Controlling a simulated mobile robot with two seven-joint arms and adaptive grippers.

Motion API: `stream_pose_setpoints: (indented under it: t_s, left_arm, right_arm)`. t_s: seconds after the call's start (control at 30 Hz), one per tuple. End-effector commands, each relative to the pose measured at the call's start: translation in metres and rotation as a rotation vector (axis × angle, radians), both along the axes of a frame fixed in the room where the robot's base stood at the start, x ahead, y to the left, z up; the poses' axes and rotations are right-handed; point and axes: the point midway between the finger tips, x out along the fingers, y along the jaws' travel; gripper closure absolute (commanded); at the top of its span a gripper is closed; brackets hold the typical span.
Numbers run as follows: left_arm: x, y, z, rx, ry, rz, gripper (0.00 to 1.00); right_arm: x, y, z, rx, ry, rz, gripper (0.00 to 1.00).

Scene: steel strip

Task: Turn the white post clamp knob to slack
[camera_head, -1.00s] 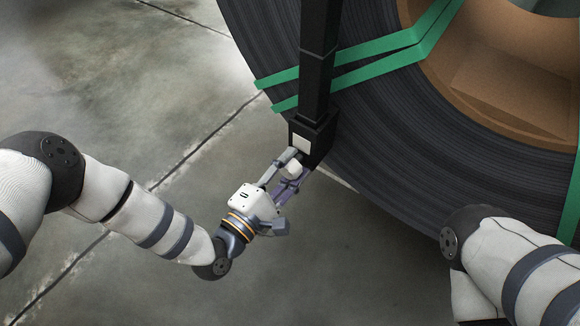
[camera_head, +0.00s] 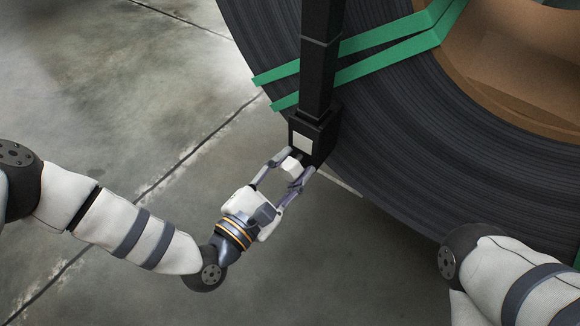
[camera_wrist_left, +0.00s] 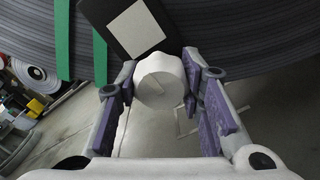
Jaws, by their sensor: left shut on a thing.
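The white clamp knob (camera_head: 291,165) sits at the foot of the black post (camera_head: 318,70), just below a pale square plate (camera_head: 302,141) on the post's black block. In the left wrist view the knob (camera_wrist_left: 160,78) is round, with a small mark on its face. My left gripper (camera_head: 293,163) reaches up to it, with one finger on each side, shut on the knob. The fingertips partly hide the knob's sides. My right gripper is out of view; only part of my right arm shows at the lower right.
A large dark coil of steel strip (camera_head: 400,140) with green straps (camera_head: 385,55) stands right behind the post. Its core is brown. The grey concrete floor (camera_head: 120,90) to the left is clear. Other coils (camera_wrist_left: 35,75) show at the left in the wrist view.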

Motion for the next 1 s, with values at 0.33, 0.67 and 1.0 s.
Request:
stream_pose_setpoints:
  t_s: [0.33,0.67,1.0]
  left_arm:
    - [-0.001,0.000,-0.002,-0.003,0.011,-0.001,0.93]
    - [-0.001,0.000,-0.002,-0.004,0.010,-0.002,0.44]
    - [-0.019,0.013,-0.002,-0.004,0.011,-0.001,0.44]
  right_arm:
    - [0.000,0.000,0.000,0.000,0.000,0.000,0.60]
    - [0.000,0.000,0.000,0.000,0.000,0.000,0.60]
    - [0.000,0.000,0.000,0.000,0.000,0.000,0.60]
